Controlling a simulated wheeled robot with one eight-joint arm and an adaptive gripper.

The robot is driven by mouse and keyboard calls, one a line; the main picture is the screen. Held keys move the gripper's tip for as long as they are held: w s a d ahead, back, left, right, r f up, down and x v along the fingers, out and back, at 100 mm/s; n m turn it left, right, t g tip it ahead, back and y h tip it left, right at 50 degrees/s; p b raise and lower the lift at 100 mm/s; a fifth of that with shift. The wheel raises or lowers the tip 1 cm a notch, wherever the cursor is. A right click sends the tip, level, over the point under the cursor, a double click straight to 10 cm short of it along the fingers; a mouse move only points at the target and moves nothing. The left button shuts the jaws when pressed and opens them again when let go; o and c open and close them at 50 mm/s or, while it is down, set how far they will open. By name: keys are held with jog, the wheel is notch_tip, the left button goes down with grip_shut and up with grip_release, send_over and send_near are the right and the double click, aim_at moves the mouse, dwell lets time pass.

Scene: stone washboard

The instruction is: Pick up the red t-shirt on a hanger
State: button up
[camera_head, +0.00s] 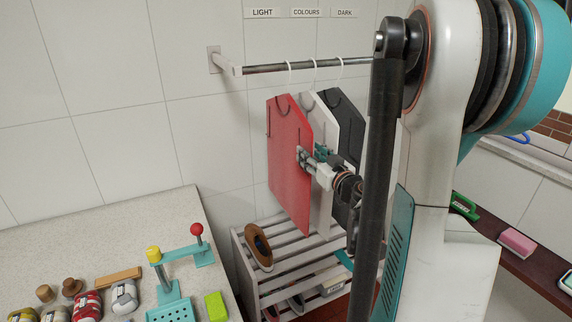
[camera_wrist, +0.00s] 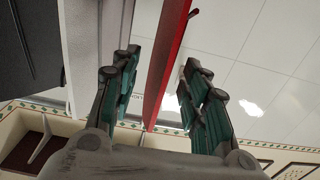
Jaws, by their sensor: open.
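The red t-shirt (camera_head: 287,150) is a flat red panel hanging by a white hook (camera_head: 289,72) from the metal rail (camera_head: 335,65). It is the leftmost of three hanging shirts. My gripper (camera_head: 312,156) is at the right side of the red shirt, at about mid height. In the wrist view my gripper (camera_wrist: 157,92) is open, with the edge of the red shirt (camera_wrist: 166,62) standing between its teal fingers. A gap shows on each side of the red panel, narrower on its right.
A white shirt (camera_head: 307,102) and a dark grey shirt (camera_head: 346,120) hang just right of the red one. A slatted rack (camera_head: 262,282) with shoes stands below.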

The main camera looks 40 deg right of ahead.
jog(key=b+x, duration=0.1)
jog(key=x, duration=0.6)
jog(key=shift+a, duration=0.2)
grip_shut()
